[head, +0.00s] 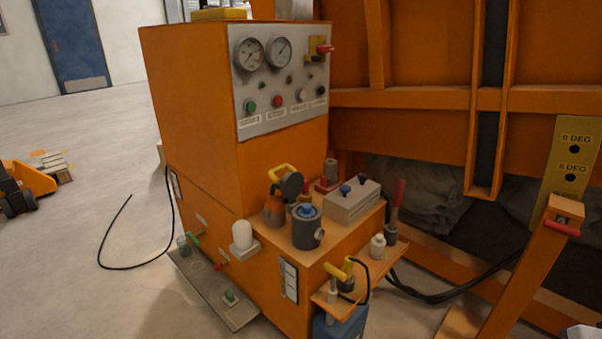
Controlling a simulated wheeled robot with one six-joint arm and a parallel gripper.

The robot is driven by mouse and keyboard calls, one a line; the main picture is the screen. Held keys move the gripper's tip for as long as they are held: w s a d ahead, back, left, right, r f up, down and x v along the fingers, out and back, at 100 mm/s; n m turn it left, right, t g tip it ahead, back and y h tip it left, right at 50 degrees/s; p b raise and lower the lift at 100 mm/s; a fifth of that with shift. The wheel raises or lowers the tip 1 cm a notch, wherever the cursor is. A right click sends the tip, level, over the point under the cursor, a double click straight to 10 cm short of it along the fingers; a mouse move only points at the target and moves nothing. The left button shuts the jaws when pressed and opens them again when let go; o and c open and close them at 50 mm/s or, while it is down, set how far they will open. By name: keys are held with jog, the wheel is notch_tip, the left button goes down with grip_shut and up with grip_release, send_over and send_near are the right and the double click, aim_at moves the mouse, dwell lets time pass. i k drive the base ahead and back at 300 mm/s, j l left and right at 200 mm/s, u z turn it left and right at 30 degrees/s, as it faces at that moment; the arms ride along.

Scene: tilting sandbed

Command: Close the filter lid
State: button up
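On the lower deck of the orange power unit stands a copper-coloured canister (274,210). A dark round disc (291,186) stands tilted up beside its top, and it looks like the raised filter lid. A yellow handle (281,170) is just behind it. The hinge is too small to make out. Close to its right stands a dark grey cylinder with a blue cap (307,212); I cannot tell for certain which of the two is the filter. My gripper is not in view.
A grey block with blue and dark knobs (351,201) and a red-handled lever (396,203) crowd the deck's right. The gauge panel (280,80) rises behind. A small shelf (350,285) juts out in front. A black hose (440,296) runs right. Floor at left is mostly clear.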

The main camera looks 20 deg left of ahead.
aim_at(292, 184)
jog(key=j+z, duration=0.1)
jog(key=j, duration=0.45)
jog(key=j+z, duration=0.1)
jog(key=j, duration=0.45)
jog(key=j+z, duration=0.1)
jog(key=j, duration=1)
jog(key=k+j+z, duration=0.15)
jog(key=j, duration=0.35)
jog(key=j+z, duration=0.1)
jog(key=j, duration=0.45)
jog(key=k+j+z, duration=0.1)
jog(key=j, duration=0.45)
jog(key=k+j+z, duration=0.1)
jog(key=j, duration=0.4)
